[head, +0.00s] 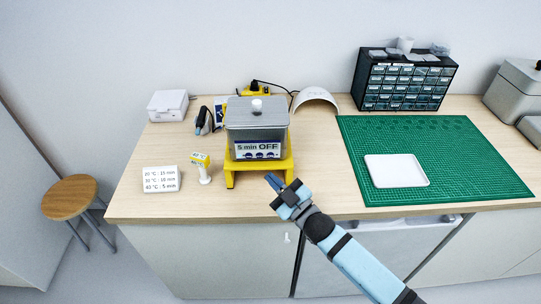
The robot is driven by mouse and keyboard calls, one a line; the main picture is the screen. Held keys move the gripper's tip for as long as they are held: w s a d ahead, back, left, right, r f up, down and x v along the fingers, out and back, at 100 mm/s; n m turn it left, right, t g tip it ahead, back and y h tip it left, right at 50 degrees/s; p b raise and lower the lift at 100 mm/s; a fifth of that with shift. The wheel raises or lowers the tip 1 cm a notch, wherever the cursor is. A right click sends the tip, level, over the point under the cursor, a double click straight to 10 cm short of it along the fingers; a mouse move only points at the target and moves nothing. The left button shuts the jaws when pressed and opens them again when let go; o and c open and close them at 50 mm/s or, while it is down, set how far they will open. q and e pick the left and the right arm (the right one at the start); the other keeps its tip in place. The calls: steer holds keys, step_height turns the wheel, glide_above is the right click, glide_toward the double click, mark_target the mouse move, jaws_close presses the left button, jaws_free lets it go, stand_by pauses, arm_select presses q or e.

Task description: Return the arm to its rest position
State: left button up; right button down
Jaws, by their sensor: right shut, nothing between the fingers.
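My right gripper (272,180) is shut and empty. It is in front of the right front leg of a yellow stand (258,172), near the bench's front edge; whether it touches the stand cannot be told. Its light blue arm comes in from the lower right. On the stand sits a grey lidded box (256,113) with a white knob and a label reading "5 min OFF" (257,150). My left gripper is not in view.
A white tray (397,170) lies on a green mat (460,185). A drawer cabinet (403,82) stands behind it. Left of the stand are a yellow and white handheld device (203,168), a sign card (161,179) and a white box (168,105). A stool (70,197) stands left of the bench (125,195).

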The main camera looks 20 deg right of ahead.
steer(key=s+d+f+m+g+h, duration=0.25)
steer(key=s+g, duration=0.25)
steer(key=s, duration=0.5)
steer(key=s+d+f+m+g+h, duration=0.1)
steer(key=s+d+m+g+h, duration=0.35)
steer(key=s, duration=0.45)
steer(key=s+d+f+m+g+h, duration=0.1)
steer(key=s+d+m+g+h, duration=0.15)
steer(key=s+g, duration=0.55)
steer(key=w+a+f+t+y+p, duration=0.1)
steer(key=w+a+f+t, duration=0.1)
steer(key=a+f+t, duration=0.1)
steer(key=w+a+f+n+t+y+p, duration=0.1)
steer(key=w+a+f+t+y+p, duration=0.1)
steer(key=f+t, duration=0.4)
steer(key=shift+w+a+f, duration=0.2)
steer(key=shift+a+f, duration=0.4)
steer(key=shift+f, duration=0.25)
steer(key=shift+n+t, duration=0.25)
